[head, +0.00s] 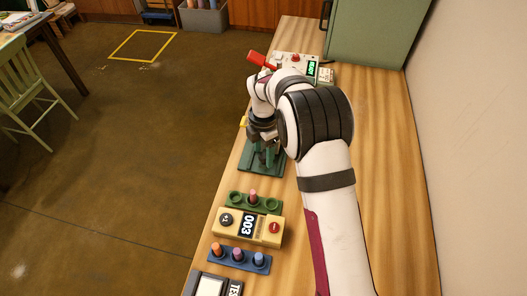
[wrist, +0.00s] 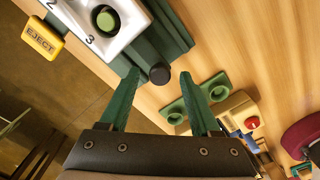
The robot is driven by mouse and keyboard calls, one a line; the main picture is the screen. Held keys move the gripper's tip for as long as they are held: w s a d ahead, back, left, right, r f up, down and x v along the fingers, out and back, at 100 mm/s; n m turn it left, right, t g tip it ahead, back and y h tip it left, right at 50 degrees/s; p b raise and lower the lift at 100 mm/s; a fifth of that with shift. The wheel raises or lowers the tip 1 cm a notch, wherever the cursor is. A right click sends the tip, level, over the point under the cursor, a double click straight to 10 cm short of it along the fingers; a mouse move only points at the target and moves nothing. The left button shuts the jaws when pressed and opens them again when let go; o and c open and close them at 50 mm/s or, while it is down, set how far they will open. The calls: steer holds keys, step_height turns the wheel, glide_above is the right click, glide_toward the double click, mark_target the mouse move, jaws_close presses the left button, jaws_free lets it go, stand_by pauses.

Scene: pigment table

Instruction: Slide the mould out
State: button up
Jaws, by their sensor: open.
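The mould (wrist: 105,35) shows in the wrist view as a pale block marked 2 and 3, with a round green-filled cavity. It sits in a dark green base (wrist: 165,35), and its upper part runs out of the frame. A black round knob (wrist: 159,74) sticks out at the near end. My gripper (wrist: 160,77) is open, with its green fingertips on either side of the knob and gaps visible on both sides. In the head view my gripper (head: 266,158) is over the green base (head: 256,168); my arm hides the mould there.
A yellow EJECT block (wrist: 41,37) is beside the mould. A red-levered machine (head: 283,60) is at the far end.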

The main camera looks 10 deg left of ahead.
steer(key=shift+f, duration=0.2)
jaws_close()
stand_by(1.3)
